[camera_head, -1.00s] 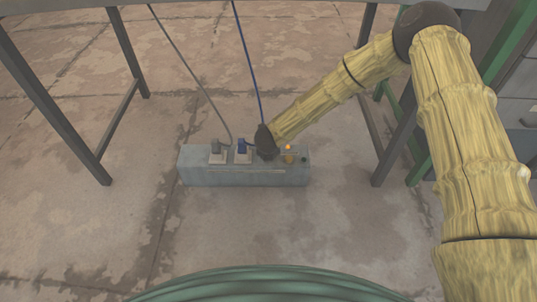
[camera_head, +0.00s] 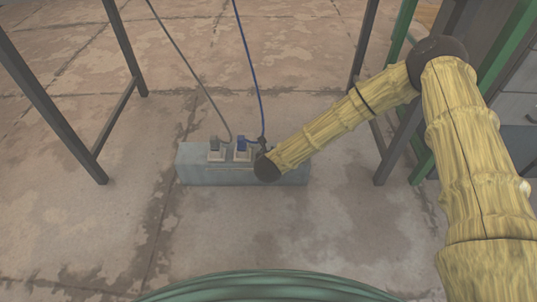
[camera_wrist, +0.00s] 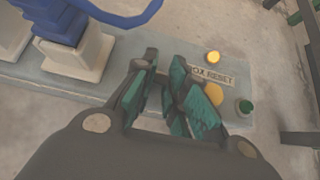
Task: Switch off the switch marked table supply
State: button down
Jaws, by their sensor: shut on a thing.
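A grey power box (camera_head: 215,176) sits on the floor; its top also shows in the wrist view (camera_wrist: 70,82). A blue plug (camera_head: 241,146) with a blue cable (camera_head: 247,60) stands in a pale socket (camera_wrist: 80,58). A label (camera_wrist: 213,77) reading "OX RESET", partly covered, lies between an amber lamp (camera_wrist: 213,57) and an amber button (camera_wrist: 214,94). I see no marking that reads table supply. My gripper (camera_wrist: 170,88) is over the box, right of the blue plug, its fingers close together. What it grips is hidden; the blue cable passes close to its left finger.
A grey plug (camera_head: 214,145) with a grey cable (camera_head: 181,55) stands left of the blue one. A green button (camera_wrist: 244,106) is at the box's right end. Dark table legs (camera_head: 57,90) stand on both sides. The floor before the box is clear.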

dwell(0.3)
jog(key=c, duration=1.4)
grip_release()
jog(key=shift+c, duration=0.2)
jog(key=v, duration=1.2)
